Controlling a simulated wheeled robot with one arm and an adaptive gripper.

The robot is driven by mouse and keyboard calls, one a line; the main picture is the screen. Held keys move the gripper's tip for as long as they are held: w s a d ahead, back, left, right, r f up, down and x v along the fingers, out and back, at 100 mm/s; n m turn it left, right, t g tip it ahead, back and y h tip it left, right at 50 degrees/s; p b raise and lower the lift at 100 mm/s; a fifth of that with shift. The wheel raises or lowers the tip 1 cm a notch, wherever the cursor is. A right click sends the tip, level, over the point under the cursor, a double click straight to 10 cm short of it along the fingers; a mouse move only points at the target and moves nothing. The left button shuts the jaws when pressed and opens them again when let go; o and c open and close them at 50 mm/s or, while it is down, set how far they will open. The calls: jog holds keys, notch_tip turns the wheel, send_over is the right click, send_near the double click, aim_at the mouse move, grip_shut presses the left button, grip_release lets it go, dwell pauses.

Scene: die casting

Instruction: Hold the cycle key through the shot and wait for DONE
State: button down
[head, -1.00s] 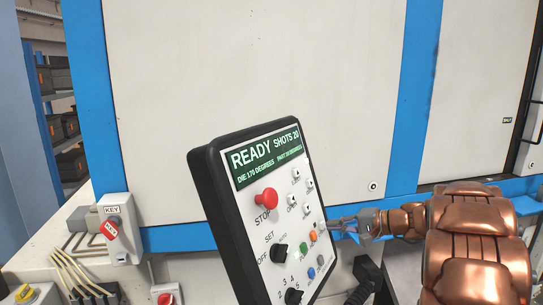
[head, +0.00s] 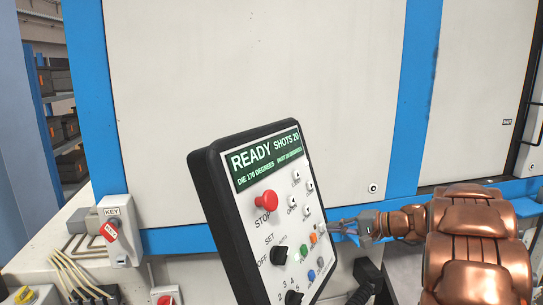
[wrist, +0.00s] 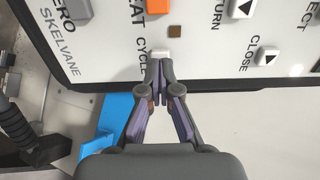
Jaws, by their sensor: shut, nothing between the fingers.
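The control pendant (head: 222,208) stands tilted before the machine. Its green display (head: 266,160) reads READY, SHOTS 20 and DIE 170 DEGREES; the part temperature line is too small to read surely. In the wrist view, the pale cycle key (wrist: 161,52) sits by the CYCLE lettering, partly covered by my fingertips. My gripper (wrist: 160,64) is shut and empty, its tips at that key; I cannot tell if they touch or press it. In the head view, my gripper (head: 334,227) reaches the pendant's right edge from the right.
A red STOP button (head: 266,201) and a black SET/OFF knob (head: 279,255) are on the pendant. An orange key (wrist: 158,6) lies close to my fingertips. A KEY box (head: 118,228) with a red tag is at left. The large white machine door (head: 250,70) fills the back.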

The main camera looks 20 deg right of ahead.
jog(key=shift+b+x, duration=0.5)
jog(key=shift+x, duration=0.4)
dwell(0.6)
jog(key=shift+s+d, duration=0.1)
jog(key=shift+d, duration=0.05)
dwell(4.3)
jog(key=v, duration=0.7)
jog(key=shift+s+d+r, duration=0.2)
jog(key=shift+s, duration=0.05)
dwell(0.4)
jog(key=shift+d, duration=0.1)
